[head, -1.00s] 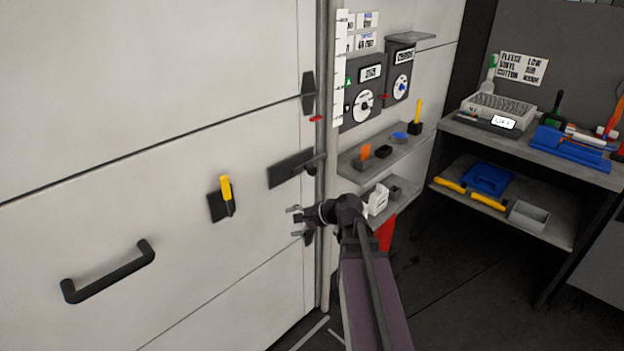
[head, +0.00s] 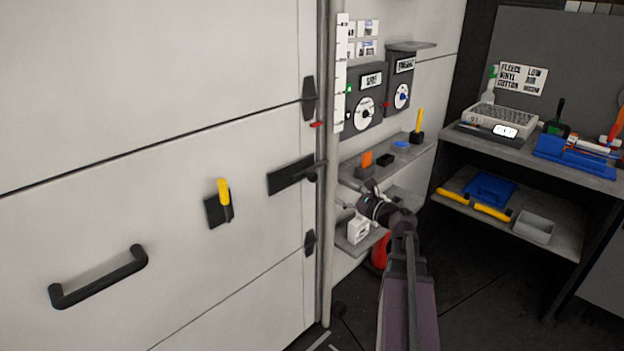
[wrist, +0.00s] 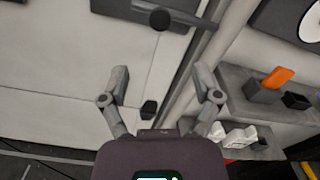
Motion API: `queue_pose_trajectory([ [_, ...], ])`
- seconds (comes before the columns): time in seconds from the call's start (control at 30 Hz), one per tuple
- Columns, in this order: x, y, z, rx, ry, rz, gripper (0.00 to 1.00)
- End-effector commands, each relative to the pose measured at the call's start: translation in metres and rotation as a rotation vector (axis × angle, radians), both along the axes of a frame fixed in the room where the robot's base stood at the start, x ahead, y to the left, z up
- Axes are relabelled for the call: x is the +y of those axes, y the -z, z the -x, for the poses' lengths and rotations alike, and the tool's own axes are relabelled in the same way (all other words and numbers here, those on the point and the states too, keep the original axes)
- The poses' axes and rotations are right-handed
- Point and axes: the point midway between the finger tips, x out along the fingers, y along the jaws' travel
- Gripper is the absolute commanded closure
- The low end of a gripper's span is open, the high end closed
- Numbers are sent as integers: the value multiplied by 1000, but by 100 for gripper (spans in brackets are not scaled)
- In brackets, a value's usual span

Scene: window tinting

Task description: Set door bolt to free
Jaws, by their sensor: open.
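The door bolt (head: 291,175) is a dark plate with a rod and knob at the right edge of the pale door (head: 120,230). Its rod reaches to the grey vertical post. In the wrist view the dark bolt bar (wrist: 128,9) crosses the top, with a round knob (wrist: 160,19) above the space between my fingers. My gripper (head: 355,200) is to the right of and below the bolt, in front of the small shelves. In the wrist view my gripper (wrist: 161,80) has its fingers wide apart, with nothing held between them. It is apart from the knob.
Two wall shelves, the upper one (head: 365,172) holding an orange item (head: 366,160), stand right of the post (head: 327,240). A yellow-handled tool (head: 224,195) and a black pull handle (head: 98,280) are on the door. A workbench (head: 470,140) stands at right.

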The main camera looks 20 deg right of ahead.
Motion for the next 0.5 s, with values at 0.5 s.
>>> queue_pose_trajectory([
  [0.5,10,0,-29,0,-3,2,19],
])
